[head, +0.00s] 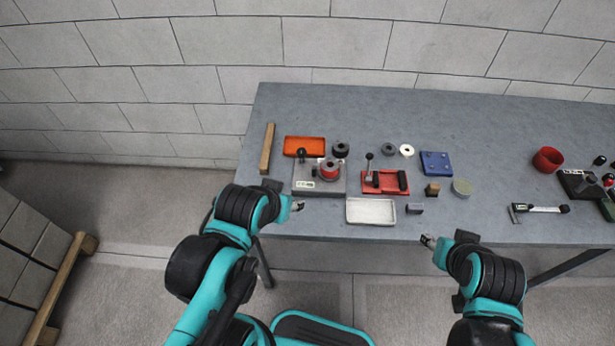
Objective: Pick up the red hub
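A larger red cup-like ring (547,160) stands alone on the right part of the table. My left gripper (297,206) is at the table's front edge, just in front and left of the grey fixture. My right gripper (428,241) is at the front edge, well left of the red ring. Both fingertips are too small to read.
An orange tray (304,147), a wooden bar (267,148), a red fixture (385,183), a white tray (371,211), a blue block (436,164) and a caliper-like tool (540,209) are on the grey table (490,130). The table's back right is clear.

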